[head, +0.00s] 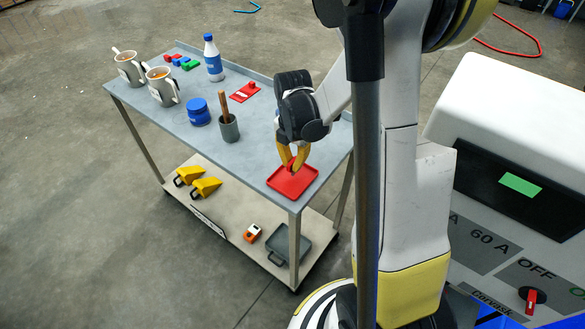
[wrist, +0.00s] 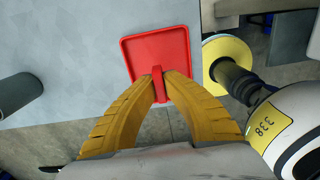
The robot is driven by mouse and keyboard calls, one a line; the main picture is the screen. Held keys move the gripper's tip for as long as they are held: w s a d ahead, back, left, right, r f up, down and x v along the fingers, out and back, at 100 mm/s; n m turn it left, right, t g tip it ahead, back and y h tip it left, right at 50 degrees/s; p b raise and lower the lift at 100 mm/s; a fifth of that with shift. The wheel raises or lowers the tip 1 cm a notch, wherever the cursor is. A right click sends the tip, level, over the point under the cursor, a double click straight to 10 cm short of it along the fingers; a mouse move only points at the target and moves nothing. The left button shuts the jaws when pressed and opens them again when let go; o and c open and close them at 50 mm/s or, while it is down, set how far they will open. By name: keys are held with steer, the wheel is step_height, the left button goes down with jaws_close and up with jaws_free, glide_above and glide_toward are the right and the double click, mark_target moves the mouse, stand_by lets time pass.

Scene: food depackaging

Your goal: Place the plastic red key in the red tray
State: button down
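The red tray (head: 298,186) is a shallow square at the near right corner of the grey cart top. It also shows at the top middle of the wrist view (wrist: 166,45). My gripper (head: 291,166) points down over the tray. In the wrist view its two yellow fingers (wrist: 159,76) are closed on a narrow red piece, the plastic red key (wrist: 159,88). The key appears over the tray, inside its outline. Most of the key is hidden by the fingers in the head view, and I cannot tell whether it touches the tray floor.
On the cart stand a grey cup (head: 229,130) with a brown stick, a blue jar (head: 199,112), a blue-and-white bottle (head: 212,59) and two mugs (head: 162,86). A flat red item (head: 245,92) lies farther back. A machine panel (head: 520,215) stands at the right.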

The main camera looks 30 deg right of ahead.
steer(key=shift+f, duration=0.75)
steer(key=shift+f, duration=0.15)
steer(key=c, duration=1.6)
jaws_free()
